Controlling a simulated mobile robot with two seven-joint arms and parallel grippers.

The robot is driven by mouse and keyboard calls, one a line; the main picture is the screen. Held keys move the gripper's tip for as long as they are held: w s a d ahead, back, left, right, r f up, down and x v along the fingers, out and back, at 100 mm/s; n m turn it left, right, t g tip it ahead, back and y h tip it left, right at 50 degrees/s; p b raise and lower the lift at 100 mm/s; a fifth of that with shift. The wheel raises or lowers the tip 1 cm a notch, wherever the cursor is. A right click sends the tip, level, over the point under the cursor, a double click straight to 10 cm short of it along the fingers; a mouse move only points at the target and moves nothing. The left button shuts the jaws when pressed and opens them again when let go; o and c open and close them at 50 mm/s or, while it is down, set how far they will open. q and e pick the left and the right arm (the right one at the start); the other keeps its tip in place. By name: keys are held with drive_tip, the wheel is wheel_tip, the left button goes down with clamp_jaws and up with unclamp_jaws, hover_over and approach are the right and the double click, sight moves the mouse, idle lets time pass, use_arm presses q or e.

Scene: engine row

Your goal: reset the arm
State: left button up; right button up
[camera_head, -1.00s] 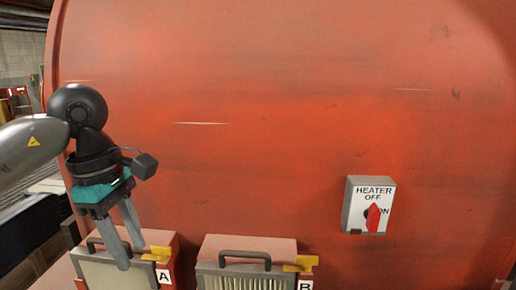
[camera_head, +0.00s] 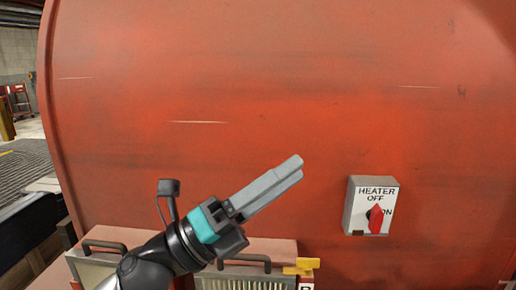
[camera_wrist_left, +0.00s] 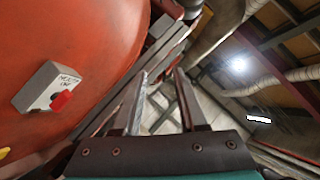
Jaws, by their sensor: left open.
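My left gripper (camera_head: 297,166) is in the lower middle of the head view, pointing up and to the right in front of the red wall. In the left wrist view its two fingers (camera_wrist_left: 160,76) stand apart with nothing between them. My left arm comes in from the bottom left and hides part of the boxes behind it. My right gripper is in neither view.
A grey heater switch box (camera_head: 371,206) with a red knob (camera_head: 376,219) is on the red wall (camera_head: 250,80), right of the gripper. Two boxes with black handles (camera_head: 105,245) stand along the bottom; a yellow latch (camera_head: 301,267) shows on the right one.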

use_arm(q)
drive_tip(key=w+a+f+n+t+y, duration=0.3)
drive_tip(key=a+f+n+t+y, duration=0.25)
drive_tip(key=n, duration=0.55)
drive_tip(key=w+a+f+n+t+y, duration=0.35)
drive_tip(key=a+n+t+y, duration=0.2)
drive_tip(key=n+y, duration=0.45)
drive_tip(key=s+a+f+n+g+y, duration=0.1)
drive_tip(key=a+f+n+g+y, duration=0.15)
drive_tip(key=f+n, duration=0.35)
drive_tip(key=s+a+f+n+g+y, duration=0.2)
drive_tip(key=a+f+n+y, duration=0.15)
drive_tip(key=f, duration=0.35)
drive_tip(key=s+a+f+n+g, duration=0.2)
drive_tip(key=s+f+n+g, duration=0.5)
drive_tip(key=s+f+g, duration=0.9)
drive_tip(key=s+f+t+b, duration=0.15)
drive_tip(key=s+f, duration=0.25)
drive_tip(key=f, duration=1)
drive_tip(key=s+f+t+b, duration=0.15)
drive_tip(key=s+f, duration=0.25)
drive_tip(key=f, duration=1)
drive_tip(key=s+a+f+m+g, duration=0.1)
drive_tip(key=s+a+f, duration=0.2)
drive_tip(key=s+f, duration=1)
drive_tip(key=shift+s+f+y+b, duration=0.35)
drive_tip(key=shift+s+b, duration=0.05)
drive_tip(key=shift+s, duration=0.35)
